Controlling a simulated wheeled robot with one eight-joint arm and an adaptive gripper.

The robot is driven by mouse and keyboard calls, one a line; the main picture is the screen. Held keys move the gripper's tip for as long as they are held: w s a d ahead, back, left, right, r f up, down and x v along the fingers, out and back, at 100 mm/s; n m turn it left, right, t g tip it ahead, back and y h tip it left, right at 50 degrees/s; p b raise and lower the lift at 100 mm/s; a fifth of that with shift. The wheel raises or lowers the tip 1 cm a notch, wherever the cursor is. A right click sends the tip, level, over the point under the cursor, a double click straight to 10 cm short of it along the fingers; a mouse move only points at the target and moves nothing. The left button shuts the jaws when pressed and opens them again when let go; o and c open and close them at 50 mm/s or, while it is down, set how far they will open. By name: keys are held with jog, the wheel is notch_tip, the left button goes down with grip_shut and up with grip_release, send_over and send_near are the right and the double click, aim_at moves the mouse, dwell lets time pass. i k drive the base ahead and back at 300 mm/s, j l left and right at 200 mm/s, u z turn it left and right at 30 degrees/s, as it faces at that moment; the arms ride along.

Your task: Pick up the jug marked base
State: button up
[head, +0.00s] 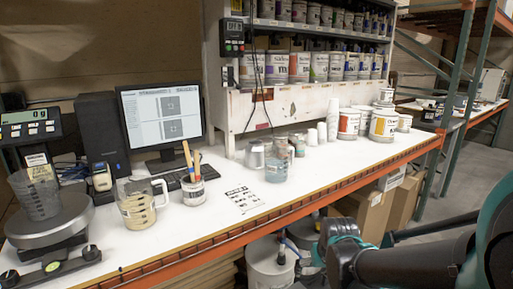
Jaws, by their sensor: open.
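A clear jug with a handle (136,212) stands on the white bench left of centre, holding something beige. Dark marks show on its side, but I cannot read them. A second clear container (40,200) stands on the round scale plate at the far left, with a paper label near its rim; its wording is too small to read. I cannot tell which one is marked base. My dark and teal arm is at the lower right, in front of the bench edge and apart from both containers. My gripper's fingers do not show.
A cup with brushes (193,192) stands close right of the handled jug. A monitor (163,118) and keyboard are behind. A metal pitcher (255,155), several cups and paint cans (384,125) stand farther right. The front middle of the bench is clear except a printed sheet (242,200).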

aim_at(133, 195)
jog(key=u, duration=1.35)
